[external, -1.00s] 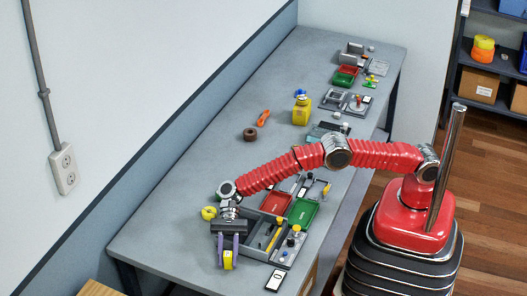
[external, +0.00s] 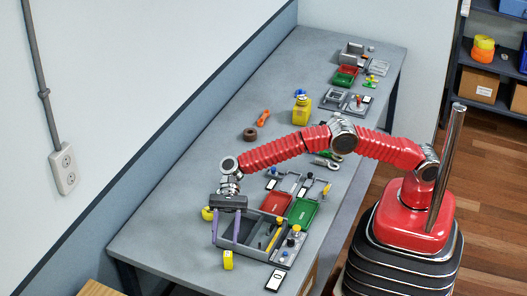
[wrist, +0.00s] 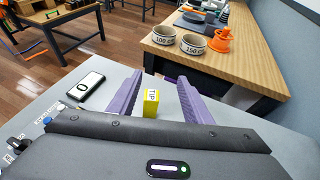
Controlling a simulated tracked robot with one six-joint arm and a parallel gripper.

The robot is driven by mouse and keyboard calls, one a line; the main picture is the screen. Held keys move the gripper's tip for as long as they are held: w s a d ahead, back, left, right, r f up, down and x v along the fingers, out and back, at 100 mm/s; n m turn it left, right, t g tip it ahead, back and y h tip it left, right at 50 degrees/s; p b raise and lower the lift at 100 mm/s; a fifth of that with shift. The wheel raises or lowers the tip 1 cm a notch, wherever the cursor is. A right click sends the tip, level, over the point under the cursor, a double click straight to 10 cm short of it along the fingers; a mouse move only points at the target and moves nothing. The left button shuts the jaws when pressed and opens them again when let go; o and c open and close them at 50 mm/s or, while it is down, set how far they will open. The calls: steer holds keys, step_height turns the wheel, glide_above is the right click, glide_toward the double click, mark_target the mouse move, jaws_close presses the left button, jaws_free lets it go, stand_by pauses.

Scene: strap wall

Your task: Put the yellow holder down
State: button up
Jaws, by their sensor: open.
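The yellow holder (external: 228,260) stands upright on the grey table near its front left end. My gripper (external: 226,242) is open and empty, raised above and behind the holder. In the wrist view its two purple fingers (wrist: 157,92) stand wide apart, with the holder seen between them and clear space on either side. The holder looks apart from both fingers.
A grey tray (external: 254,246) with tools lies right of the holder, by red (external: 276,202) and green (external: 302,212) bins. A white card-like device (external: 275,280) lies at the front edge. A yellow ring (external: 208,213) is behind my gripper. Bare table surrounds the holder's left.

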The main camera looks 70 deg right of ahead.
steer(key=w+d+r+m+t, duration=0.2)
steer(key=w+d+m+t, duration=0.1)
steer(key=d, duration=0.8)
steer(key=w+d+r+m+t, duration=0.3)
steer(key=w+d, duration=0.4)
steer(key=d, duration=0.3)
steer(key=shift+w+d+r+m+t, duration=0.25)
steer(key=shift+d+m+t, duration=0.2)
steer(key=shift+t, duration=0.55)
steer(key=shift+n, duration=0.25)
